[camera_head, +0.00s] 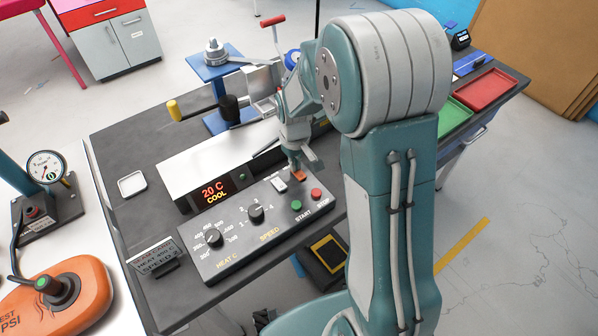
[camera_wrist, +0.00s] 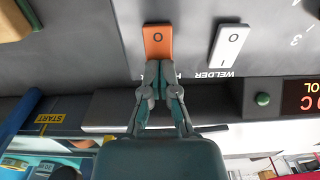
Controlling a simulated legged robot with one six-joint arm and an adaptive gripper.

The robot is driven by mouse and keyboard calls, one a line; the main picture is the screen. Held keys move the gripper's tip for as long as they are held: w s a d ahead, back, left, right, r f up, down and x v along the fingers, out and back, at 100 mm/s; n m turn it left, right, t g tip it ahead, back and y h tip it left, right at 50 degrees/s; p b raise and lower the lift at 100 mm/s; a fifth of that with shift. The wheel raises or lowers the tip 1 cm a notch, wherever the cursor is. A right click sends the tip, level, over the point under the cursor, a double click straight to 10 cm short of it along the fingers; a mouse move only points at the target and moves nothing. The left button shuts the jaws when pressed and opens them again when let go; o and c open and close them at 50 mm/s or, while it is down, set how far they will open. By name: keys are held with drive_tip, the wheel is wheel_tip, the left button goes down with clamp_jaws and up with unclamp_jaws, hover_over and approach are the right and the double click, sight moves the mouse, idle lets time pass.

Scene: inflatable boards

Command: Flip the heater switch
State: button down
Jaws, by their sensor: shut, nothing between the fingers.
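The heater switch looks to be the orange rocker (camera_wrist: 158,38) on the dark control panel (camera_head: 225,255). An "O" shows on it in the wrist view, and its label is mostly hidden behind my fingers. In the head view a bit of the orange rocker (camera_head: 309,155) shows beside my fingers. My gripper (camera_wrist: 161,66) is shut and empty, its fingertips over the rocker's end in the wrist view. I cannot tell whether they touch it. In the head view my gripper (camera_head: 296,166) points down at the panel's far right corner.
A white rocker (camera_wrist: 230,44) labelled WELDER sits beside the orange one. The panel also has a green button (camera_head: 296,205), a red button (camera_head: 316,193) and two black knobs. A display box (camera_head: 213,190) reading "20 C COOL" stands behind the panel.

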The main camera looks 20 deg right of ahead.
drive_tip(key=shift+f, duration=0.1)
drive_tip(key=shift+r, duration=3.55)
drive_tip(key=shift+r, duration=0.15)
drive_tip(key=s+r+m+t, duration=0.1)
drive_tip(key=s+r+t, duration=0.1)
drive_tip(key=s+r, duration=0.5)
drive_tip(key=s+r+m+t, duration=0.2)
drive_tip(key=s+r, duration=0.5)
drive_tip(key=s, duration=0.7)
drive_tip(key=shift+r+m+t, duration=0.3)
drive_tip(key=shift+r+t, duration=0.05)
drive_tip(key=shift+t, duration=0.45)
